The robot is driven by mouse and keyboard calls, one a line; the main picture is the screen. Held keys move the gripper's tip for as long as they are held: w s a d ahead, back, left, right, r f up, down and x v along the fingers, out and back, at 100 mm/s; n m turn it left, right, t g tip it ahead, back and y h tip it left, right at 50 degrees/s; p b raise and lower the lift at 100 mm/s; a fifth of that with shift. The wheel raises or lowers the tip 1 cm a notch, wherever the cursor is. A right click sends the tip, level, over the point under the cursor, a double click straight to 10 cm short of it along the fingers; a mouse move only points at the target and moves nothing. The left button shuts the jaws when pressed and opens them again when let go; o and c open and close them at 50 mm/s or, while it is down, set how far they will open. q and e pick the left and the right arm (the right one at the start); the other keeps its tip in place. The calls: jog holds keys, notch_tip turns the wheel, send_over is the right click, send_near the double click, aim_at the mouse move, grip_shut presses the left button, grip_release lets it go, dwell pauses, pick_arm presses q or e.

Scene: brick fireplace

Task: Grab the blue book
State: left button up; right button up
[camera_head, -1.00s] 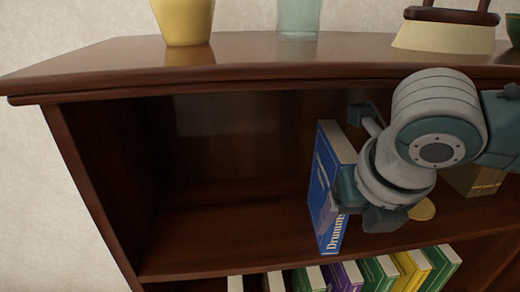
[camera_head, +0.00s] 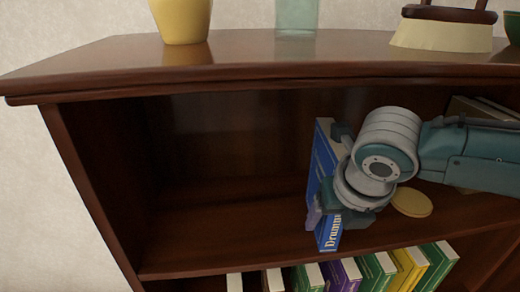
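The blue book (camera_head: 328,235) stands upright on the shelf, its spine with "Drum…" lettering facing out. My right gripper (camera_head: 327,173) is at the book, coming from the right. Its two fingers look spread wide, one high near the book's upper right edge and one low across the front by the spine. The gripper covers much of the book's right side and middle, and I cannot tell whether the fingers touch it. My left gripper is not in view.
The shelf board (camera_head: 220,235) left of the book is clear. A round yellow object (camera_head: 411,202) lies under my arm. Several books (camera_head: 378,272) stand on the shelf below. The top board (camera_head: 270,55) overhangs; a yellow pot (camera_head: 181,20) and a glass (camera_head: 297,16) stand on it.

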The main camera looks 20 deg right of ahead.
grip_shut()
dwell(0.4)
jog(key=shift+r, duration=0.1)
dwell(0.7)
